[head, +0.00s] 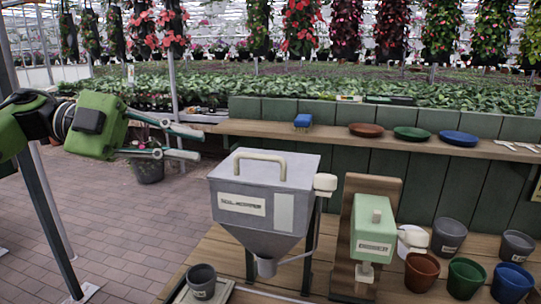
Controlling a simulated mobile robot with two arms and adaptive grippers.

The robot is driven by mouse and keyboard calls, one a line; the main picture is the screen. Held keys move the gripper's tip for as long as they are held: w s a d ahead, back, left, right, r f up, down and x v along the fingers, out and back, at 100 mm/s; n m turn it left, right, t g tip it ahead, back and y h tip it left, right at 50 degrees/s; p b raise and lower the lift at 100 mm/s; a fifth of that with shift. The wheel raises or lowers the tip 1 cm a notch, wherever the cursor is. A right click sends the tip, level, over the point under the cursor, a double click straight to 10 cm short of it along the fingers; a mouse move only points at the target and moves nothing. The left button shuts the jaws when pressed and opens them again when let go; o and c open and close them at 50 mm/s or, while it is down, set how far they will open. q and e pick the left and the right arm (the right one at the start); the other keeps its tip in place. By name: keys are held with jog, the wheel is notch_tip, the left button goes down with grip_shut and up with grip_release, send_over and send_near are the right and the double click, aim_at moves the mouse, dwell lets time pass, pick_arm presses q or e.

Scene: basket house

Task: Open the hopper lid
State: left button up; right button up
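The grey hopper (258,200) stands on legs on the wooden bench, with a label on its front and a spout at the bottom. Its flat grey lid (300,163) lies closed on top. A cream arched handle (262,155) rises from the lid. My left gripper (201,145) reaches in from the left with its two fingers apart and nothing between them. It is left of the hopper, a little apart from the handle in the picture. My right gripper does not show.
A green dispenser (373,229) on a wooden stand is right of the hopper. Several pots, including a brown one (421,271), stand at the right. A small grey pot (201,280) is at front left.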

aim_at(254, 156)
pick_arm(q)
jog(key=p+x, duration=0.1)
jog(key=x, duration=0.5)
jog(key=shift+s+r, duration=0.1)
jog(key=shift+r, duration=0.05)
jog(key=p+x, duration=0.1)
jog(key=x, duration=0.4)
jog(key=shift+d, duration=0.25)
jog(key=shift+d+f, duration=0.2)
jog(key=shift+d, duration=0.3)
grip_shut()
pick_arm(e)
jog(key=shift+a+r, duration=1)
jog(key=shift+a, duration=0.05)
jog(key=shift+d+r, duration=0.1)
